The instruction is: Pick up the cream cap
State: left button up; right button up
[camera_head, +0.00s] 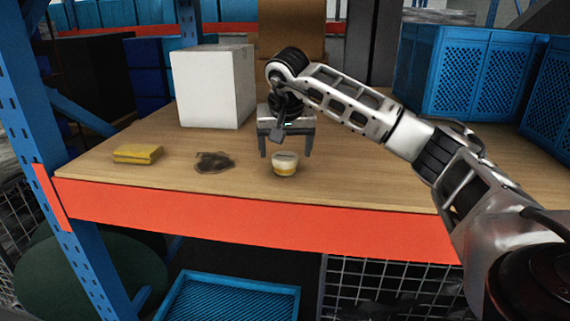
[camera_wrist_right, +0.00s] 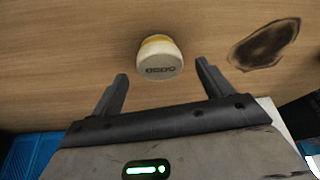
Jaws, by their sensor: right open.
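The cream cap (camera_head: 285,163) stands near the front edge of the wooden shelf, with a cream top and a yellowish band below it. In the right wrist view the cap (camera_wrist_right: 159,62) shows dark lettering and lies just ahead of the gap between the fingertips. My right gripper (camera_head: 286,154) is open and empty, pointing down just behind the cap in the head view. Its two fingers also show in the right wrist view (camera_wrist_right: 162,70), spread apart on either side of the cap's line. I see no contact between fingers and cap. My left gripper is not in view.
A yellow sponge-like block (camera_head: 138,154) and a dark stain-like patch (camera_head: 214,162) lie left of the cap. A white box (camera_head: 213,86) stands behind. Blue crates (camera_head: 468,75) stand at right. An orange beam (camera_head: 240,221) edges the shelf; a blue post (camera_head: 37,130) rises at left.

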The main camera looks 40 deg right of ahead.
aim_at(285, 156)
jog(key=x, duration=0.3)
jog(key=shift+f, duration=0.25)
jog(key=shift+c, duration=0.3)
jog(key=c, duration=1)
jog(key=shift+r, duration=0.15)
